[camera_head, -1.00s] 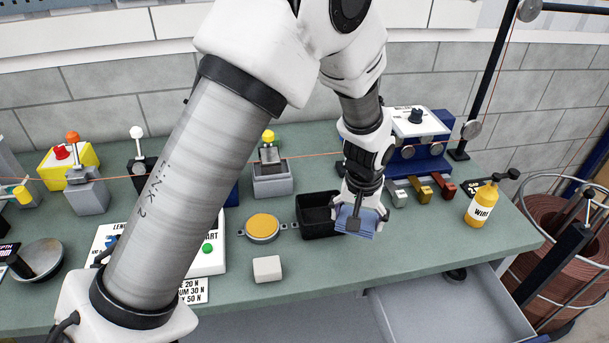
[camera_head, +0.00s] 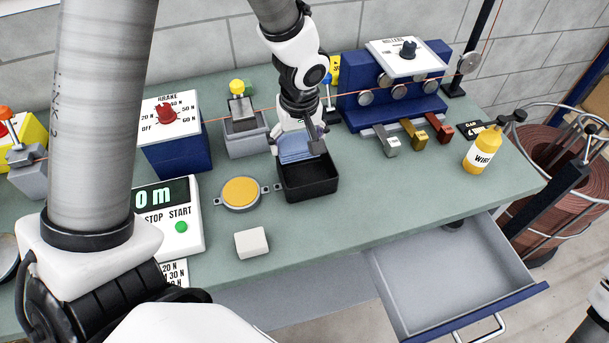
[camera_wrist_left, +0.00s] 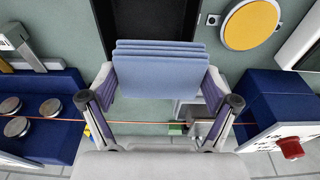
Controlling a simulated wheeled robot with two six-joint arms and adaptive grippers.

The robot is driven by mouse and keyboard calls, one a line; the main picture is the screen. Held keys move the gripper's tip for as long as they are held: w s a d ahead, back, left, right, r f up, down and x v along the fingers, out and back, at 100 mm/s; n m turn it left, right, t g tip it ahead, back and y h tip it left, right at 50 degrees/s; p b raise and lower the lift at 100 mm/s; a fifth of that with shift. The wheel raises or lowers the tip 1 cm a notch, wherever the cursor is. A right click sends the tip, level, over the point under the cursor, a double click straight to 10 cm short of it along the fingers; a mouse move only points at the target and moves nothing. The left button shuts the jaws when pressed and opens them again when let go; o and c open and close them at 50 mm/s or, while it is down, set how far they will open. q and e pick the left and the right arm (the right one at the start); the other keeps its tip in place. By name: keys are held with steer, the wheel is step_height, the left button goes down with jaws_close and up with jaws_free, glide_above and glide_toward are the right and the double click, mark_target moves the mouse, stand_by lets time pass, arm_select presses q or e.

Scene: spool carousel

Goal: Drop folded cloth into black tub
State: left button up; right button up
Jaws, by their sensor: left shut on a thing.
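The folded blue cloth (camera_head: 296,148) is gripped in my left gripper (camera_head: 298,138), at the back edge of the black tub (camera_head: 309,190) in the head view. In the left wrist view the cloth (camera_wrist_left: 160,68) fills the space between the two fingers of the left gripper (camera_wrist_left: 160,95), its folded layers facing the tub. The tub (camera_wrist_left: 150,18) shows behind the cloth there, partly hidden by it. In the head view the tub's open inside looks empty at the front. I cannot tell whether the cloth touches the rim.
A yellow-topped round pad (camera_head: 241,193) sits left of the tub, with a white block (camera_head: 252,242) in front. The blue roller unit (camera_head: 361,110) stands behind right, and a grey post block (camera_head: 246,139) behind left. A thin wire crosses behind. An open drawer (camera_head: 440,280) is at front right.

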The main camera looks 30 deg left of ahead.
arm_select(q)
steer(key=shift+s+d+r, duration=0.15)
steer(key=shift+d+r, duration=0.05)
steer(key=o, duration=1)
steer(key=shift+s+d+r, duration=0.1)
steer(key=shift+s+d, duration=0.05)
steer(key=shift+c, duration=0.2)
steer(key=shift+w+a, duration=0.2)
step_height(320, 180, up, 12)
steer(key=s+d, duration=0.1)
steer(key=shift+d+f, duration=0.15)
steer(key=shift+f, duration=0.05)
steer(key=shift+s, duration=0.1)
